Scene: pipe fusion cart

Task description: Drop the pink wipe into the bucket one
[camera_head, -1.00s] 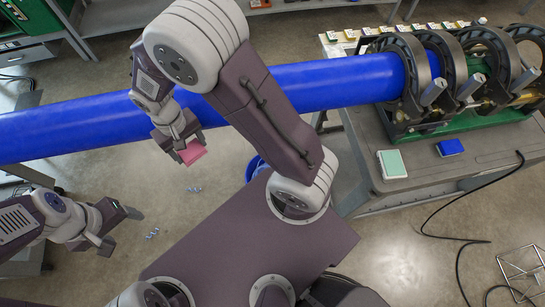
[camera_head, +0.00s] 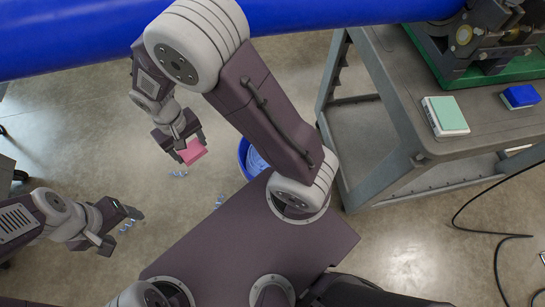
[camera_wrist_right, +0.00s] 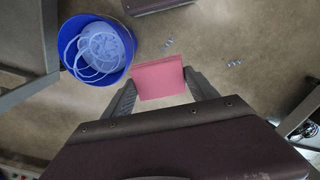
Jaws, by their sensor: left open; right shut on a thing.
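My right gripper (camera_head: 186,149) is shut on the pink wipe (camera_head: 193,152) and holds it above the floor. In the right wrist view the pink wipe (camera_wrist_right: 159,78) spans between the two fingers. A blue bucket (camera_head: 243,156) stands on the floor, partly hidden behind my right arm in the head view. My left gripper (camera_head: 122,228) is open and empty at the lower left.
A grey cart (camera_head: 400,120) stands at the right, carrying a green-topped white box (camera_head: 446,116), a blue box (camera_head: 520,96) and a dark machine on a green base. A blue pipe (camera_head: 70,40) crosses the top. Small scraps (camera_head: 179,173) lie on the floor.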

